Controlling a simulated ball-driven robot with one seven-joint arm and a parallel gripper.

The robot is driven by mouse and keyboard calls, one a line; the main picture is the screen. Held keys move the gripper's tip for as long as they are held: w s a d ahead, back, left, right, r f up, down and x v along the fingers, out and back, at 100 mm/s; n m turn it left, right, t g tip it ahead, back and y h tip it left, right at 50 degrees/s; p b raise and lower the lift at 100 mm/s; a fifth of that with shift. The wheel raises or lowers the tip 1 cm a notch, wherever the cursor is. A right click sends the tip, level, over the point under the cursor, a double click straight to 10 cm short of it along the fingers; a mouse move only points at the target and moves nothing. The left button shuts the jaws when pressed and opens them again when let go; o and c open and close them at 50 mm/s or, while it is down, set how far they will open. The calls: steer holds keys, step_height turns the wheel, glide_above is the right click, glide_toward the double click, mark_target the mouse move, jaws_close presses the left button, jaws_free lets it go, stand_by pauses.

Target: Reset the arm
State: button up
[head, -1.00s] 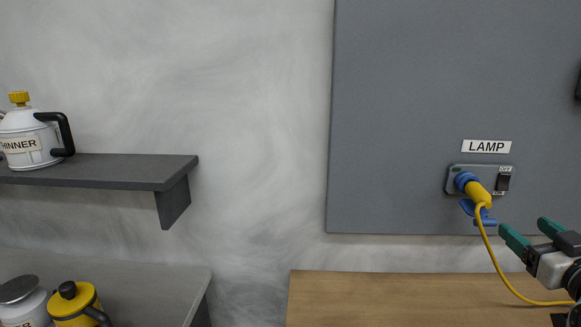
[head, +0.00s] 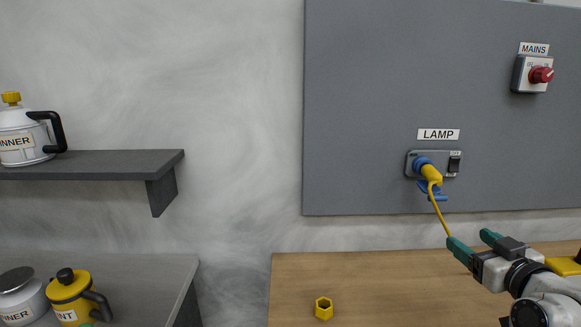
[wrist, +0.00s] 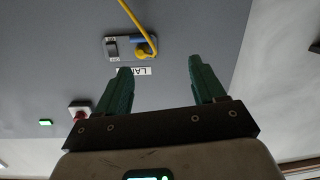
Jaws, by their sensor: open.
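My gripper (head: 474,245) is at the lower right of the head view, below the LAMP socket. Its green fingers are apart and nothing is between them. The wrist view also shows the open gripper (wrist: 158,75), with the grey panel beyond. My arm stretches in from the right edge, over the wooden bench. A yellow plug (head: 431,174) sits in the blue LAMP socket, apart from the fingers. Its yellow cable (head: 441,215) hangs down and passes behind the gripper.
The grey panel (head: 360,100) carries a red MAINS switch (head: 540,75). A small yellow hexagonal piece (head: 323,308) is on the wooden bench (head: 370,280). A dark shelf (head: 110,163) holds a white can (head: 25,135). A yellow can (head: 70,297) stands below it.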

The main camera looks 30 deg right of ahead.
steer(key=w+a+f+n+g+y, duration=0.15)
steer(key=a+f+g+y, duration=0.45)
steer(key=a+f, duration=1.3)
steer(key=s+a+f+n+g, duration=0.1)
steer(key=s+a+f+g, duration=0.2)
steer(key=s+a+f, duration=0.2)
steer(key=s+a+f+n+g+y, duration=0.1)
steer(key=s+a+f+g, duration=0.3)
steer(key=s+f, duration=0.6)
steer(key=shift+a, duration=0.5)
